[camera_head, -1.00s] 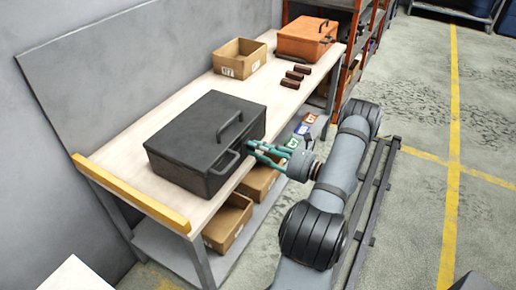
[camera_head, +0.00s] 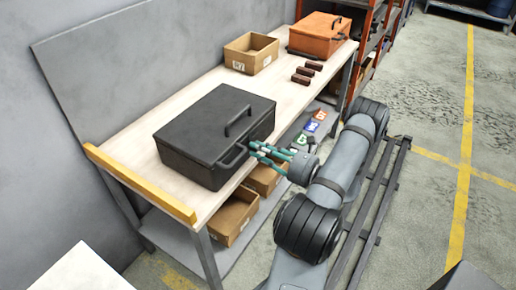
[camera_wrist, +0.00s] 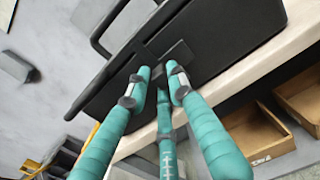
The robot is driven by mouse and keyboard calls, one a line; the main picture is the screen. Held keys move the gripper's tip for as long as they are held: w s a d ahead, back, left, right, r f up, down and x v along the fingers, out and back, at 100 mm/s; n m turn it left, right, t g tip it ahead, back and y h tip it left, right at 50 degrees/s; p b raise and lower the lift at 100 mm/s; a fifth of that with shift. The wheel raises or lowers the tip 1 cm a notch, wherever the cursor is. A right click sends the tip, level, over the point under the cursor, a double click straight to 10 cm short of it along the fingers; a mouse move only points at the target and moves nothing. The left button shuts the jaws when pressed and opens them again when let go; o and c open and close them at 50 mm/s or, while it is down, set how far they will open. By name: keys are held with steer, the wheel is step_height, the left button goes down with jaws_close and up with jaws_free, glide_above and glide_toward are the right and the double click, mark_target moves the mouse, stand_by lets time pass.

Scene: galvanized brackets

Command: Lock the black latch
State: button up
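The black case (camera_head: 200,130) lies shut on the workbench, with one handle on its lid and another on its front side. In the wrist view, a small black square latch piece (camera_wrist: 179,52) is on the case wall (camera_wrist: 225,40), just beyond the fingertips. My gripper (camera_head: 256,150) has teal fingers and is at the right part of the case's front. In the wrist view, my gripper (camera_wrist: 160,78) has its fingertips apart with a narrow gap and nothing held between them. I cannot tell whether a fingertip touches the latch.
An orange case (camera_head: 318,35), an open cardboard box (camera_head: 252,55) and three dark blocks (camera_head: 303,74) are farther along the bench. Cardboard bins (camera_head: 232,215) sit on the shelf below. A yellow strip (camera_head: 140,183) edges the bench's near end.

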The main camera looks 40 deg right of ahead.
steer(key=o, duration=0.4)
steer(key=shift+r, duration=0.1)
steer(key=shift+c, duration=0.2)
steer(key=v, duration=1.2)
